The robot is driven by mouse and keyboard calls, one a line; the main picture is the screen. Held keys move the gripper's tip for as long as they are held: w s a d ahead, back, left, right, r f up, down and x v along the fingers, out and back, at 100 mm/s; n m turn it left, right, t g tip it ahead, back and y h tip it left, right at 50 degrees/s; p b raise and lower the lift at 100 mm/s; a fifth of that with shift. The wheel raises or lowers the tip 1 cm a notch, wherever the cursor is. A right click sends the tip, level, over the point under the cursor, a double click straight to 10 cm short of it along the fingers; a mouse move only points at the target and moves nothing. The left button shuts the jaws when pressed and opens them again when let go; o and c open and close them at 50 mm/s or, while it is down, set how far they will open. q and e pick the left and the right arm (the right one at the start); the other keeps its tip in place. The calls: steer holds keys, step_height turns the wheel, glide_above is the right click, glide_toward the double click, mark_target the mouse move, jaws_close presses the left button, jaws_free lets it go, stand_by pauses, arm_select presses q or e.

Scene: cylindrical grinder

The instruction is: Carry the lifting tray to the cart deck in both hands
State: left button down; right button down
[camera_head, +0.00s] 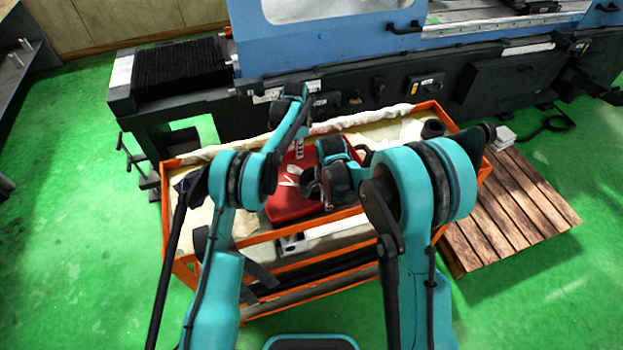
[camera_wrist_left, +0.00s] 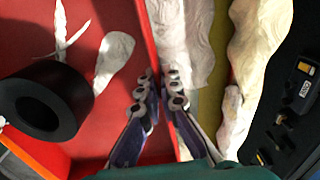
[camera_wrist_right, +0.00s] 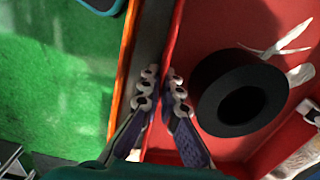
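The red lifting tray (camera_head: 283,212) is over the orange-framed cart, partly hidden by my arms; I cannot tell whether it rests or hangs. In the wrist views it holds a thick black ring (camera_wrist_right: 240,95) and pale flat pieces (camera_wrist_left: 113,60). My left gripper (camera_head: 299,150) is at the tray's far wall; its fingertips are close together astride that wall in the left wrist view (camera_wrist_left: 158,82). My right gripper (camera_head: 325,200) is at the near wall; its fingers are close together astride it in the right wrist view (camera_wrist_right: 161,82).
The cart's orange rim (camera_head: 448,117) encloses a cream cloth-like lining (camera_head: 385,131). A blue and dark grinder (camera_head: 340,45) stands close behind. A slatted wooden pallet (camera_head: 510,212) lies at the right. Green floor (camera_head: 70,220) is clear at the left.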

arm_select(q)
steer(key=shift+w+r, duration=0.1)
steer(key=shift+r, duration=0.05)
arm_select(e)
steer(key=shift+w+r, duration=0.1)
